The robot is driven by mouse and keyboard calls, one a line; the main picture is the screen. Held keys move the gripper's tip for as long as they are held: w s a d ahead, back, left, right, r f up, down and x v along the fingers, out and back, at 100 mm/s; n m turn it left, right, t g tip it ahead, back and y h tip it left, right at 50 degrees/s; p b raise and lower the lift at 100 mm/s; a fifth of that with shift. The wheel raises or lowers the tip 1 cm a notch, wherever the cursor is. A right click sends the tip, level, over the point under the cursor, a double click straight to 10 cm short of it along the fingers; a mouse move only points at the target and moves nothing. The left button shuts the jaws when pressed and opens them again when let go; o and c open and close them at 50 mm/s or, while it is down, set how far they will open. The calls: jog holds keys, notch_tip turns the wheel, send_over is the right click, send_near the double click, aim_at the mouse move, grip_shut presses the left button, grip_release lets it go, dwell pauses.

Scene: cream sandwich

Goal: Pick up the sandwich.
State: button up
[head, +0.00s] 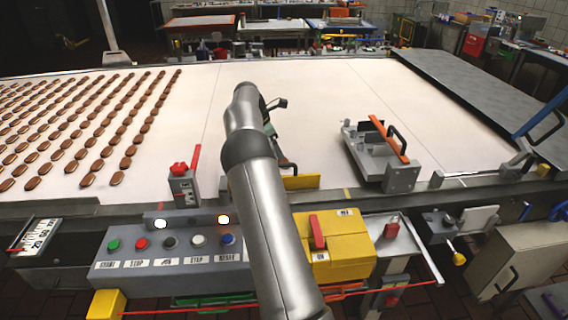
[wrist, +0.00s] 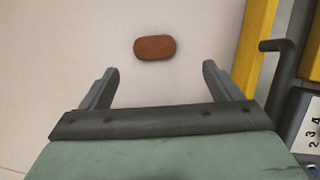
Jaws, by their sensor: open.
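One brown oval sandwich (wrist: 155,47) lies on the pale belt in the wrist view, just beyond the fingertips and roughly between their lines. My gripper (wrist: 160,75) is open and empty, with a finger on each side and clear belt between them. In the head view my arm covers that sandwich, and the gripper itself is mostly hidden behind the arm. Many more brown sandwiches (head: 88,180) lie in rows on the left of the belt in the head view.
The pale belt (head: 300,100) is clear around the arm. A metal fixture with an orange bar (head: 388,138) stands on its right. A control panel (head: 130,250) and a yellow box (head: 345,245) line the front edge. In the wrist view a yellow part (wrist: 256,45) and a dark handle (wrist: 285,75) are close on the right.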

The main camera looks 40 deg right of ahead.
aim_at(283, 161)
jog(key=shift+w+p+x, duration=0.15)
jog(key=shift+p+x, duration=0.3)
jog(key=shift+x, duration=1.3)
jog(key=shift+w+p+x, duration=0.15)
jog(key=shift+p+x, duration=0.3)
jog(key=shift+x, duration=1.35)
jog(key=shift+d, duration=0.1)
jog(key=c, duration=1.1)
